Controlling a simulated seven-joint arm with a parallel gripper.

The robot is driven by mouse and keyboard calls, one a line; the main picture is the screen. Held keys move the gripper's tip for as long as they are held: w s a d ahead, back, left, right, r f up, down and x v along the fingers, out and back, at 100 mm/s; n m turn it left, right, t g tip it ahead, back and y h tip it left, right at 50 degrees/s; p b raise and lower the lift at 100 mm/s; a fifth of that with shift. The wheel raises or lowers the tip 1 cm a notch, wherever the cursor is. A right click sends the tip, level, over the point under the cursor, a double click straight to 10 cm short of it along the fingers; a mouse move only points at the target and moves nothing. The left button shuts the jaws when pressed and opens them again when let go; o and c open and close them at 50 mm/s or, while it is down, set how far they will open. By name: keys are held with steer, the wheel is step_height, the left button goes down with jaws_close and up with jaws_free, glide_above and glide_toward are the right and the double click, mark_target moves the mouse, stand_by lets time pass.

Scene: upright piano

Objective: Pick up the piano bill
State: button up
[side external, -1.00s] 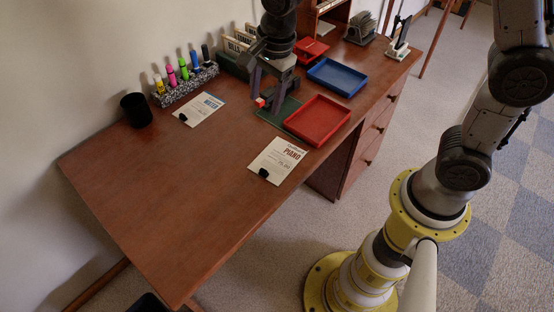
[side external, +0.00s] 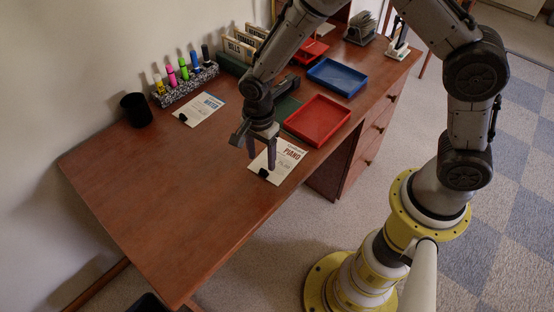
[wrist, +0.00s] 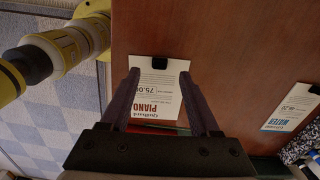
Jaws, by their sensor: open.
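The piano bill (side external: 288,154) is a white sheet with red "PIANO" lettering, lying flat on the brown desk (side external: 170,210) near its front edge. A black clip (side external: 263,173) sits at its near end. In the wrist view, the bill (wrist: 158,90) shows between my two fingers, with its clip (wrist: 159,62) beyond the fingertips. My gripper (side external: 261,162) is open and empty, pointing down above the bill's left part. Part of the bill is hidden behind a finger in the side view. I cannot tell the exact height of the fingertips above it.
A red tray (side external: 318,120) and blue tray (side external: 337,76) stand behind the bill. The water bill (side external: 199,109), a black cup (side external: 136,109) and a marker holder (side external: 185,86) are along the wall. The desk's left part is clear.

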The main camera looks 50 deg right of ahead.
mark_target(263, 170)
step_height(263, 170, down, 5)
steer(key=shift+d+f, duration=0.1)
steer(key=shift+d, duration=0.05)
jaws_close()
stand_by(0.4)
